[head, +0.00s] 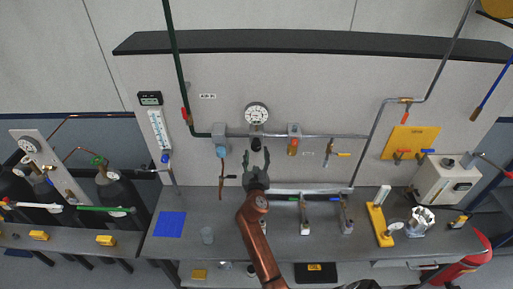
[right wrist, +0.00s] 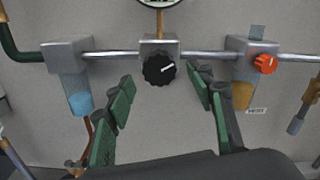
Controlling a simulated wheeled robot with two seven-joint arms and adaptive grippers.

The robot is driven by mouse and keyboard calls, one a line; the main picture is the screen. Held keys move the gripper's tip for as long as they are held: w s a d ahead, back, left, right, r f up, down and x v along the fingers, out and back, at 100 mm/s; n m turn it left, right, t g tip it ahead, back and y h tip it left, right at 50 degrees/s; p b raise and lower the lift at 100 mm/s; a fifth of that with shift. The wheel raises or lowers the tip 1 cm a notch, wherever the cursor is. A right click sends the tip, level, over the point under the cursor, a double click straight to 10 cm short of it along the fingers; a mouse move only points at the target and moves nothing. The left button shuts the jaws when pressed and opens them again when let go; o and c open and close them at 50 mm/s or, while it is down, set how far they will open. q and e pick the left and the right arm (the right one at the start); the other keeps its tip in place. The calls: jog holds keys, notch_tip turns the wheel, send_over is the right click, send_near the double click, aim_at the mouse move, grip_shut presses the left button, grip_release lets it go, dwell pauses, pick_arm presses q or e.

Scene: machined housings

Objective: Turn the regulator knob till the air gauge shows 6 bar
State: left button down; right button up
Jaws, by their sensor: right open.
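The round white air gauge (head: 257,113) sits on the wall panel above the pipe; its needle is too small to read. Only its lower rim shows in the right wrist view (right wrist: 158,3). The black regulator knob (right wrist: 159,69) with a white mark is on a grey block just below the gauge; it also shows in the head view (head: 256,144). My right gripper (head: 257,155) is open and empty, pointing up at the knob from just below. In the right wrist view its green-padded fingers (right wrist: 161,82) stand to either side of the knob, apart from it. My left gripper is not in view.
A blue-bowl filter (right wrist: 80,100) hangs left of the knob, and an amber-bowl unit (right wrist: 243,95) with an orange knob (right wrist: 265,64) hangs right. A dark shelf (head: 300,41) runs above.

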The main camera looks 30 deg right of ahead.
aim_at(257, 149)
jog(key=shift+x, duration=2.2)
jog(key=shift+c, duration=0.3)
jog(key=shift+s, duration=0.1)
jog(key=c, duration=1.1)
